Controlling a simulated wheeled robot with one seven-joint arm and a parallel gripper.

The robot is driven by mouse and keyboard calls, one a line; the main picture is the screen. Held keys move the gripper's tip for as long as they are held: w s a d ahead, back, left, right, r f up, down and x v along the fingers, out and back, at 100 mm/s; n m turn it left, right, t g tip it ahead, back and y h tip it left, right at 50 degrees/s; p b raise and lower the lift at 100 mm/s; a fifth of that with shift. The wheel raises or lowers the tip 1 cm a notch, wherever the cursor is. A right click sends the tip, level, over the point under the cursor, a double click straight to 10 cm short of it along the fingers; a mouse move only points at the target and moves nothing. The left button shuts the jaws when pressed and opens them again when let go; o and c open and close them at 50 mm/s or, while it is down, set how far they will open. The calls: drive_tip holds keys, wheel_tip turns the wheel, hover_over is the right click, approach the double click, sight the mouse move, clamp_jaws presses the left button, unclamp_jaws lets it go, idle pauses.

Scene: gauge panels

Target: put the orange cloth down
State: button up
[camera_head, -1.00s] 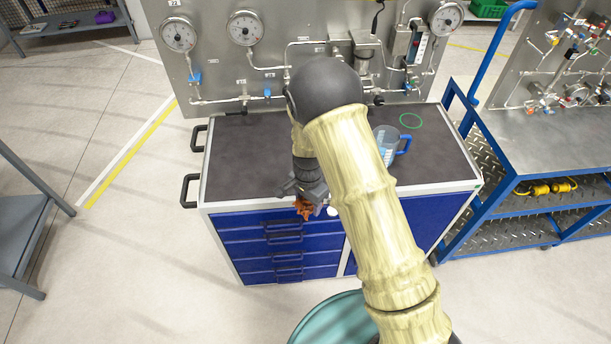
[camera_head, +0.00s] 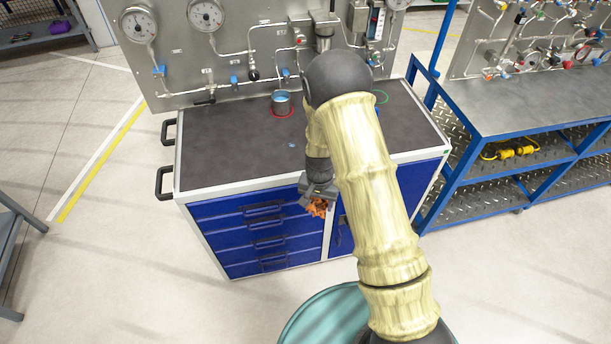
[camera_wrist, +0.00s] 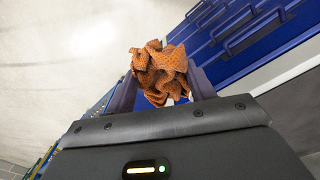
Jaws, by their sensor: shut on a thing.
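The orange cloth (camera_head: 318,208) is a crumpled bundle in my gripper (camera_head: 318,203), in front of the blue drawer fronts of the cabinet. In the wrist view the cloth (camera_wrist: 160,72) bulges out between the two dark fingers of my gripper (camera_wrist: 160,88), which is shut on it. The cloth hangs in the air, apart from the floor. The cabinet (camera_head: 235,150) has a dark top with a white edge, above and behind my gripper. My arm hides part of the cabinet top and its right front.
A metal cup (camera_head: 281,103) stands within a red ring on the cabinet top. A teal round container (camera_head: 325,318) stands at the bottom, partly hidden. A blue-framed bench (camera_head: 520,110) is to the right. The cabinet top's left half is mostly clear.

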drive_tip(key=d+f+n+b, duration=0.2)
drive_tip(key=d+f, duration=0.3)
drive_tip(key=d, duration=0.3)
drive_tip(key=shift+s+d+n+b, duration=0.4)
drive_tip(key=shift+s+n, duration=0.05)
drive_tip(key=shift+n, duration=0.45)
drive_tip(key=shift+f, duration=0.15)
